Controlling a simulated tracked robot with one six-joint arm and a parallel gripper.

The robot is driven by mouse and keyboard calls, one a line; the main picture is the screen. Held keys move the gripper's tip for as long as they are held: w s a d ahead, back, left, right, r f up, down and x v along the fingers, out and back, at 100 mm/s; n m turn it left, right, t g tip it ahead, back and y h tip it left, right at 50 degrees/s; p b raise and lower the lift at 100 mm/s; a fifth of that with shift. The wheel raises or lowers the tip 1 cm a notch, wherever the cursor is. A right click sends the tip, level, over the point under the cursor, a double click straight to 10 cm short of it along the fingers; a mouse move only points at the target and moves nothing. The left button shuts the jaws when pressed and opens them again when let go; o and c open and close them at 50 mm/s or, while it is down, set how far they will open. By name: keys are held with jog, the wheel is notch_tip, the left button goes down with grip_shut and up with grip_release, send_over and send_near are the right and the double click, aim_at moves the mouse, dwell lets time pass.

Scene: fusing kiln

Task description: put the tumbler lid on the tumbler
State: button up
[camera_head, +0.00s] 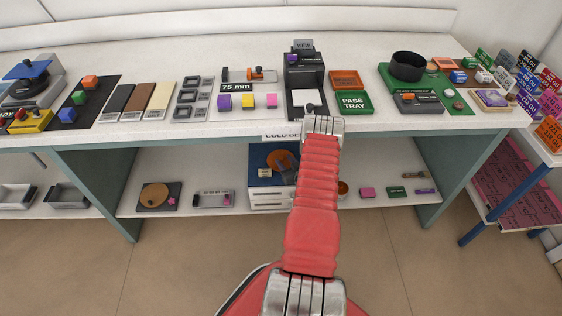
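A black, round, open-topped vessel (408,66) stands upright on a green mat (391,78) at the right of the bench; it may be the tumbler, but I cannot be sure. I cannot pick out the tumbler lid with certainty. An orange-brown round piece (281,160) shows over a blue surface on the lower shelf, partly covered by a dark part at the left edge of my red arm. My arm reaches up the middle of the picture. My gripper is not clearly visible, and its fingers cannot be made out.
The white bench (347,129) is crowded with small blocks, trays and fixtures. A black and white device (304,75) stands behind my arm, beside a green pass tray (354,103). A rack of coloured labelled blocks (528,80) is at the right. The floor in front is clear.

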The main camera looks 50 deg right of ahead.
aim_at(281, 159)
jog(key=shift+x, duration=1.2)
grip_shut()
